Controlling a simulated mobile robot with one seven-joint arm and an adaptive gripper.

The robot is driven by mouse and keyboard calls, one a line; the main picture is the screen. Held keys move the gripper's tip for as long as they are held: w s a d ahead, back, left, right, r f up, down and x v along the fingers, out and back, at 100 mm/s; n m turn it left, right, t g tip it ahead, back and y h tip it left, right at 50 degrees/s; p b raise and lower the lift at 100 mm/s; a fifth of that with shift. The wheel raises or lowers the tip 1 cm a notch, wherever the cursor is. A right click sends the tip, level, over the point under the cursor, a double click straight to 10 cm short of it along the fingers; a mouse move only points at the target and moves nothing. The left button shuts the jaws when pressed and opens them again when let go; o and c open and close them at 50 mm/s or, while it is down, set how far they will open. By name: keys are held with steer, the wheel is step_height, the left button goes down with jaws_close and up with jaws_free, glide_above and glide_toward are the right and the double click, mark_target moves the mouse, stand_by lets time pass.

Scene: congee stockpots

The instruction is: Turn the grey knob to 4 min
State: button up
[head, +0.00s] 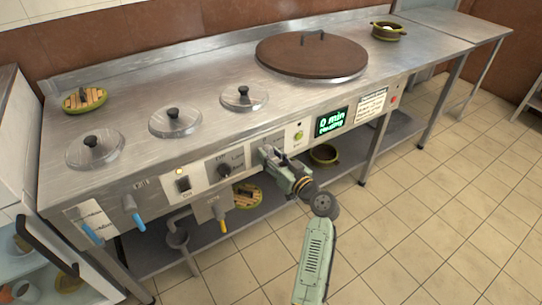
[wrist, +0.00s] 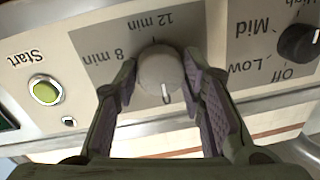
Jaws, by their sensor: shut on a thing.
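My gripper (wrist: 166,88) is shut on the knob, one finger on each side. In the head view my gripper (head: 268,156) reaches the counter's front panel and hides the knob. The green display (head: 332,121) reads "0 min" with a smaller word below.
A black knob (wrist: 299,43) marked Off, Low and Mid sits beside it on the panel. A green Start button (wrist: 45,91) is on the other side. Blue-handled taps (head: 133,213) stick out at the left front. A large brown lid (head: 311,57) lies on the counter.

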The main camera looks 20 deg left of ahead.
steer(key=c, duration=0.4)
steer(key=shift+m, duration=0.3)
steer(key=m+b, duration=0.1)
steer(key=m, duration=0.2)
steer(key=shift+f+m, duration=0.1)
steer(key=shift+m, duration=0.2)
steer(key=m, duration=0.4)
steer(key=shift+m+t, duration=0.3)
steer(key=shift+m+p, duration=0.35)
steer(key=shift+m, duration=1.25)
steer(key=o, duration=1.2)
steer(key=shift+c, duration=0.2)
